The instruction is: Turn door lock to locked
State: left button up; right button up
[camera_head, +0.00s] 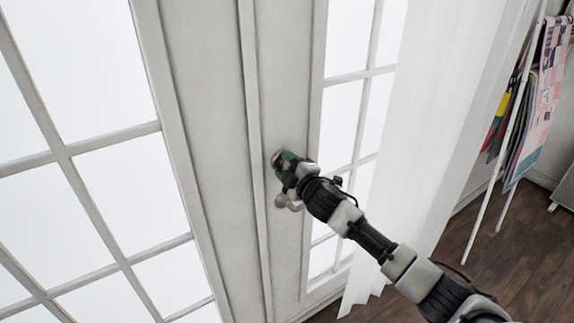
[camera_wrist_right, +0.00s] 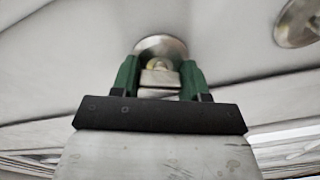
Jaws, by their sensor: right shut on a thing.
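The white door (camera_head: 285,85) has glass panes and stands in front of me. The door lock (camera_wrist_right: 160,48) is a round metal plate with a small turn piece at its middle, seen in the right wrist view. My right gripper (camera_wrist_right: 158,78) has its green fingers on either side of the turn piece and is shut on it. In the head view my right gripper (camera_head: 285,160) is at the door's edge strip and mostly hides the lock. A round door knob (camera_head: 288,202) sits just below it. My left gripper is not in view.
A white sheer curtain (camera_head: 440,120) hangs to the right of the door. A white rack with hanging fabrics (camera_head: 535,110) stands farther right on the dark wooden floor (camera_head: 500,250). Another round metal fitting (camera_wrist_right: 297,22) shows at the upper right of the wrist view.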

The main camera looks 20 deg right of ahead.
jog(key=shift+n, duration=2.2)
jog(key=o, duration=0.9)
jog(key=shift+b+v, duration=0.7)
jog(key=shift+v, duration=4.75)
